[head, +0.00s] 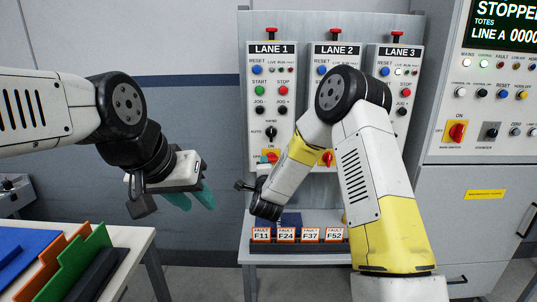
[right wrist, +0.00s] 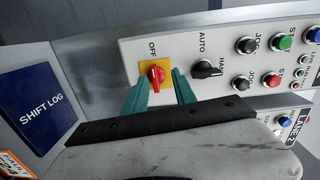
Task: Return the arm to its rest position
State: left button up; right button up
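My right arm reaches across the head view to the foot of the LANE 1 panel (head: 270,108). In the right wrist view my right gripper (right wrist: 160,90) has its two teal fingers apart, one on each side of the red rotary switch (right wrist: 157,75) on its yellow plate. I see the red knob between the fingertips, its handle near the OFF mark. I cannot tell whether the fingers touch it. My left gripper (head: 205,197) hangs at the left over clear space, its teal fingers pointing down and right. Nothing shows in it, and the gap between its fingers is unclear.
LANE 2 (head: 337,62) and LANE 3 (head: 400,65) panels stand beside LANE 1. Fault cards (head: 286,235) line the shelf below. A blue SHIFT LOG book (right wrist: 40,108) lies near the right gripper. A table (head: 130,240) with coloured panels stands front left. A control cabinet (head: 480,150) stands right.

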jog(key=s+d+r+n+g+y, duration=0.3)
jog(key=s+d+r+n+g, duration=0.2)
jog(key=s+r+n, duration=0.65)
jog(key=s+d+r+n+g+h, duration=0.1)
jog(key=s+d, duration=0.4)
jog(key=s, duration=0.9)
jog(key=s+d+n+g, duration=0.4)
jog(key=s+d+g, duration=0.1)
jog(key=s, duration=0.9)
jog(key=shift+s+d+r+n+h, duration=0.25)
jog(key=shift+d+r+n+h, duration=0.15)
jog(key=shift+d, duration=0.4)
jog(key=shift+a, duration=0.15)
